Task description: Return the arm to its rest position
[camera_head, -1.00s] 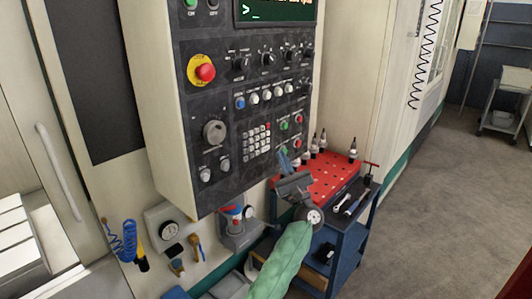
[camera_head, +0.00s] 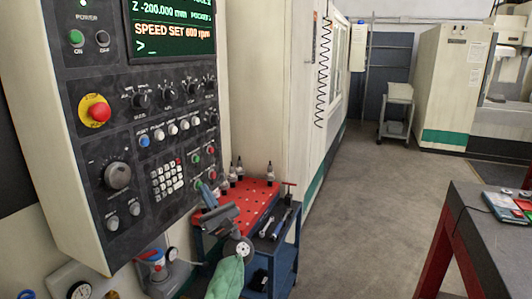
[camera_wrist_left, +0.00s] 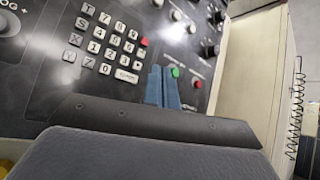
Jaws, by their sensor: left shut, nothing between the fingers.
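My left gripper (camera_head: 205,193) is in front of the lower right part of the machine's control panel (camera_head: 150,130) in the head view. Its blue fingers are shut and hold nothing. My left arm, in a green sleeve, comes up from the bottom of the picture. In the left wrist view the shut fingers (camera_wrist_left: 163,88) show against the panel beside the keypad (camera_wrist_left: 108,45) and near a green button (camera_wrist_left: 175,72) and a red button (camera_wrist_left: 197,83). I cannot tell whether the fingertips touch the panel. My right gripper is not in view.
A blue cart (camera_head: 283,262) with a red perforated top (camera_head: 262,192) stands behind the left gripper and carries tool holders and hand tools. A red-framed table (camera_head: 460,215) stands at the right. The grey floor (camera_head: 355,210) between them is clear. A grey trolley (camera_head: 398,110) stands farther back.

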